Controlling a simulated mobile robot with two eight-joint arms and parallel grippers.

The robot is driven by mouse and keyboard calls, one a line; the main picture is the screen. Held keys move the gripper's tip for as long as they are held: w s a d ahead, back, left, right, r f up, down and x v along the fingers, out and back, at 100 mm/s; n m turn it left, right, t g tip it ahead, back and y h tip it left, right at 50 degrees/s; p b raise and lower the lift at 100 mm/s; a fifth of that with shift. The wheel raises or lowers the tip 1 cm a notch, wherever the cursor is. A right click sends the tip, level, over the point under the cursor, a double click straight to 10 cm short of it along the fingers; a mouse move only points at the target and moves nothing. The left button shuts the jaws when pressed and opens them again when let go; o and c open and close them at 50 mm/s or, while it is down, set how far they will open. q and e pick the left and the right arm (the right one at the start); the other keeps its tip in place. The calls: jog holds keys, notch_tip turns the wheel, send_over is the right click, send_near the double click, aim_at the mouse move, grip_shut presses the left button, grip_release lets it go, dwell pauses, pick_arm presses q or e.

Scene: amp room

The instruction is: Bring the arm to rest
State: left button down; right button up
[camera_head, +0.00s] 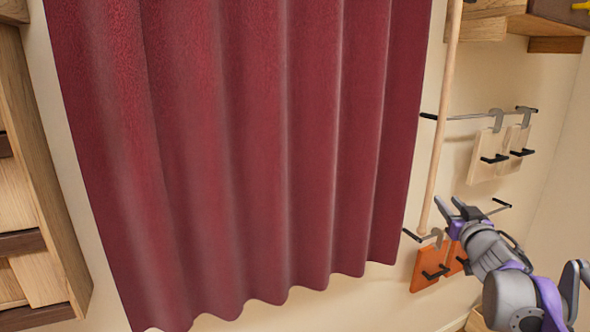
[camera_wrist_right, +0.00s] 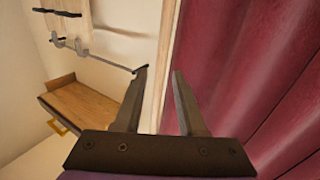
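My right arm comes in from the lower right in the head view. Its gripper (camera_head: 452,208) is raised in front of the wall, right of the red curtain. The right wrist view shows the two fingers (camera_wrist_right: 160,88) spread apart with nothing between them. Behind the fingers are a pale wooden pole and the curtain's edge; the gripper looks apart from them. My left gripper is in neither view.
A dark red curtain (camera_head: 245,150) fills the middle. A pale wooden pole (camera_head: 441,120) stands right of it. Pale boards (camera_head: 487,158) and orange boards (camera_head: 427,268) hang from wall rails. A wooden shelf (camera_head: 28,180) is at the left.

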jog(key=s+a+f+g, duration=0.4)
jog(key=s+a+f, duration=0.3)
jog(key=s+f, duration=0.4)
jog(key=s+a+f+g+y, duration=0.1)
jog(key=s+a+f+g, duration=0.3)
jog(key=s+a+f, duration=0.3)
jog(key=s+a+f+n+g+y+p, duration=0.1)
jog(key=s+a+f+g, duration=0.3)
jog(key=s+f, duration=1.2)
jog(key=s+a, duration=0.3)
jog(key=shift+g, duration=0.3)
jog(key=shift+w, duration=0.1)
